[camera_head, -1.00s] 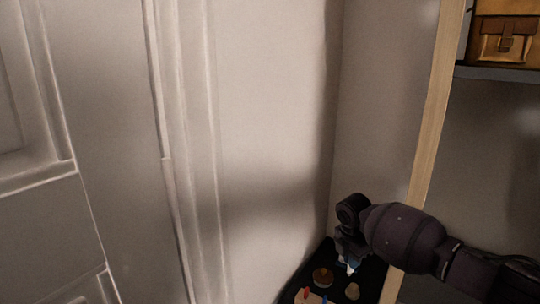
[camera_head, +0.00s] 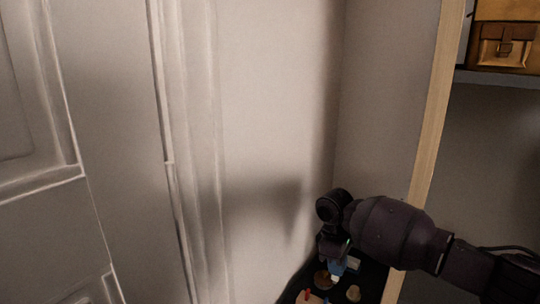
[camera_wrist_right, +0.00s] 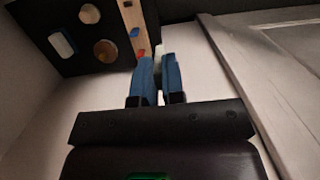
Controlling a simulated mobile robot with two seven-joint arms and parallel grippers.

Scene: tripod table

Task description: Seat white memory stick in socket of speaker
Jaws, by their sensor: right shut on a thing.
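My right gripper (camera_head: 336,272) is low in the head view, over the dark tabletop, with its blue fingers pointing down. In the right wrist view its two blue fingers (camera_wrist_right: 158,80) are shut on the white memory stick (camera_wrist_right: 158,68), of which only a pale sliver shows between them. A pale wooden block (camera_wrist_right: 130,28) with red and blue bits lies just beyond the fingertips. I cannot tell whether it is the speaker, and no socket is clearly seen. A gap between stick and block cannot be judged. My left gripper is out of view.
The dark tabletop (camera_wrist_right: 50,18) also bears a white-topped oblong thing (camera_wrist_right: 62,45) and round brown things (camera_wrist_right: 106,52). Walls stand close behind. A wooden post (camera_head: 436,120) and a shelf with a brown bag (camera_head: 505,45) are at the right.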

